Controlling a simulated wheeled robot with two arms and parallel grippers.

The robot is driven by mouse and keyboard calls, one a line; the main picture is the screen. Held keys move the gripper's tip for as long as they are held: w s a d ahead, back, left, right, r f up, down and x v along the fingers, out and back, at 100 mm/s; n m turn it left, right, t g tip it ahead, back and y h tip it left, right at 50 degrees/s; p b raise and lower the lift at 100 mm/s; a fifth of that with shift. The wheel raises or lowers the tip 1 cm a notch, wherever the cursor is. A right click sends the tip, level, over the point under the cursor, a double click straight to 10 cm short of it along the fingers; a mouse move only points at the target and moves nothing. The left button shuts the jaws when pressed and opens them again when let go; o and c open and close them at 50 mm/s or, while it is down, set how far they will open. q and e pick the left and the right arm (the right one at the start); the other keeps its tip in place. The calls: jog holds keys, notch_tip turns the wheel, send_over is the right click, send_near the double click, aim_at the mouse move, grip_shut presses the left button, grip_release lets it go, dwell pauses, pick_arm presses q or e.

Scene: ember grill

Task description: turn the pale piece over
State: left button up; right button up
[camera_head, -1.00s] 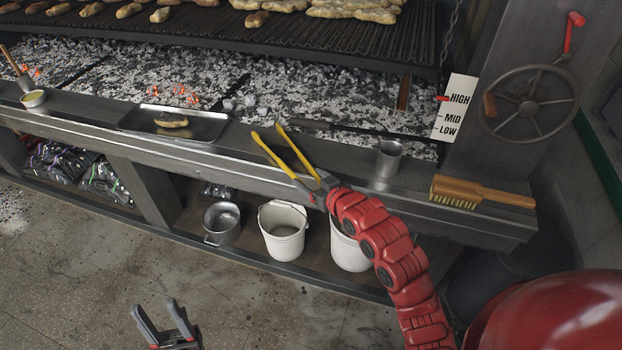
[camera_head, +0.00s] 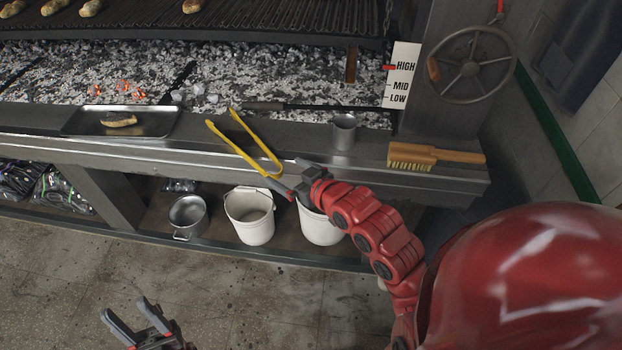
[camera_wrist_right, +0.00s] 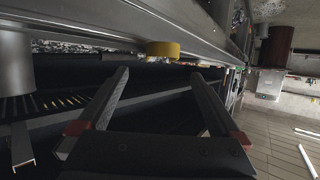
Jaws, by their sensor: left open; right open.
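Several sausage-like pieces lie on the grill grate at the top of the head view, one being a light piece (camera_head: 92,7); which is the pale piece I cannot tell. Another browned piece (camera_head: 118,120) lies on a metal tray (camera_head: 75,125). Yellow tongs (camera_head: 238,150) lie spread on the front ledge, bend toward me. My right gripper (camera_head: 286,176) is open at the bend end. In the right wrist view the yellow bend (camera_wrist_right: 162,49) shows ahead, between the fingers (camera_wrist_right: 160,73) and apart from them. My left gripper (camera_head: 126,308) is open, empty and low over the floor.
A metal cup (camera_head: 344,132) and a wooden brush (camera_head: 435,157) stand on the ledge right of the tongs. White buckets (camera_head: 249,218) and a pot (camera_head: 188,215) sit on the shelf below. Embers lie behind the ledge. A handwheel (camera_head: 472,64) is at right.

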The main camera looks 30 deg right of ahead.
jog(key=p+v, duration=0.8)
jog(key=v, duration=0.1)
jog(key=shift+s+r+p, duration=0.2)
jog(key=shift+r+p, duration=0.1)
jog(key=shift+p, duration=0.1)
